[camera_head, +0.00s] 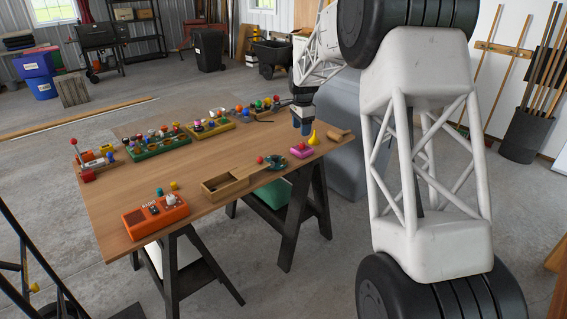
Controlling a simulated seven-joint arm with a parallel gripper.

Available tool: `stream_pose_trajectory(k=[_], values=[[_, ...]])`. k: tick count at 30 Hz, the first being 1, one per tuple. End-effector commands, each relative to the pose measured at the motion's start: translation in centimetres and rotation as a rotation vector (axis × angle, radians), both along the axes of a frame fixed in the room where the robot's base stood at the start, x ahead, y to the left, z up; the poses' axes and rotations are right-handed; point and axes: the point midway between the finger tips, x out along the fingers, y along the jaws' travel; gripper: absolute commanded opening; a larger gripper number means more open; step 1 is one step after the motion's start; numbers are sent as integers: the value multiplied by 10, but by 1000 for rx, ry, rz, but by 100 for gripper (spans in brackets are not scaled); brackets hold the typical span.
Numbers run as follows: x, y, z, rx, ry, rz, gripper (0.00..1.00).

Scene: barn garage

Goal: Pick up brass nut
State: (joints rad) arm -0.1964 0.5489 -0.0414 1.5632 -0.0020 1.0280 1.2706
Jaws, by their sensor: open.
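My gripper (302,126) points down over the right back part of the wooden table (190,165). It is open, and I see nothing held in it, though its fingers are small in this view. I cannot make out a brass nut for certain among the small items. A yellow pear-shaped thing (313,138) stands just right of my gripper. A pink block (300,151) lies just below the gripper in the picture. Whether either touches the gripper, I cannot tell.
An orange box (155,216) and an open wooden box (225,187) stand along the front edge. Trays with several small coloured items, such as the green tray (158,148), line the back. The table's middle is clear.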

Motion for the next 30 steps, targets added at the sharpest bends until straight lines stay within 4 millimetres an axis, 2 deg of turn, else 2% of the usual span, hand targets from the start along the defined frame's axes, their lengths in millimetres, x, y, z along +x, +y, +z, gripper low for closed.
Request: stream_pose_trajectory(k=[1,9,18,24,30], values=[[10,6,-11,0,5,-14,57],[54,34,-59,0,23,-111,57],[90,62,-110,-2,39,-204,57],[100,70,-125,-2,43,-233,57],[102,70,-127,-1,43,-236,57]])
